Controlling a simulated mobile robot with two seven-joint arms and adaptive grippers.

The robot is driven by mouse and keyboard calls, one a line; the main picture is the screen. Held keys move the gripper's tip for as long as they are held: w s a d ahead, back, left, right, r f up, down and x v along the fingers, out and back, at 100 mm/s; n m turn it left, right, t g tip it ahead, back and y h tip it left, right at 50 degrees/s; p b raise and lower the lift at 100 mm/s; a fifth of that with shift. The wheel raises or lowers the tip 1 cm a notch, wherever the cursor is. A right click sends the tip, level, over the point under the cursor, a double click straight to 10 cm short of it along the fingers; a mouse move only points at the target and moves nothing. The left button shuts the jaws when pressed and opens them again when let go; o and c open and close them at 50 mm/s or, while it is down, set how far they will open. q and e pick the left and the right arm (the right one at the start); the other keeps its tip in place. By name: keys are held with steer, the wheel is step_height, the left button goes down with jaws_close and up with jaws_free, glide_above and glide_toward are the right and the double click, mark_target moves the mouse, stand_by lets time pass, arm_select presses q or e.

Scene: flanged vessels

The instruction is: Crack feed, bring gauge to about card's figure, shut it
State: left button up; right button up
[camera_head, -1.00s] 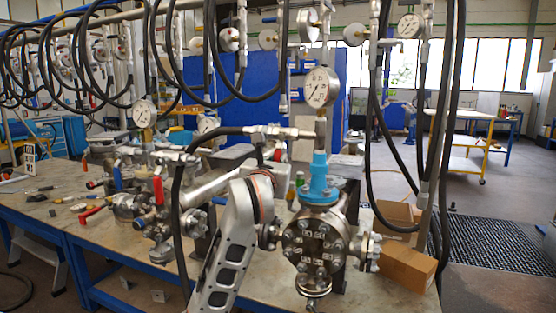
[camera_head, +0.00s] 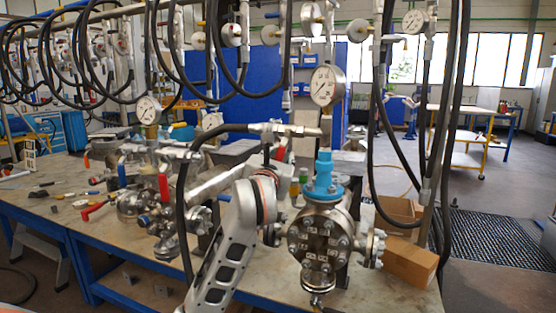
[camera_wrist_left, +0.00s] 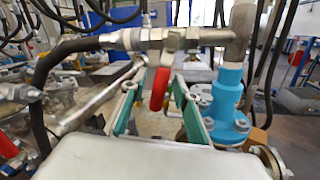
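The feed valve's red handle (camera_wrist_left: 159,90) hangs below the metal hose fitting in the left wrist view. A bit of it shows in the head view (camera_head: 281,155). My left gripper (camera_wrist_left: 157,98) is open, its green-padded fingers on either side of the handle with visible gaps. In the head view my forearm and wrist hide most of the gripper. The round white gauge (camera_head: 327,85) stands above the blue neck (camera_head: 323,176) of the flanged vessel (camera_head: 320,238); its dark needle shows but its figures are too small to read. No readable card shows. My right gripper is not in view.
A black hose (camera_head: 182,200) loops down left of my arm. More valves with red levers (camera_head: 163,187) crowd the bench to the left. Cardboard boxes (camera_head: 409,263) sit right of the vessel. Hoses hang above, with open floor beyond at right.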

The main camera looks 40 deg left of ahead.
arm_select(q)
steer(key=v, duration=1.2)
stand_by(6.8)
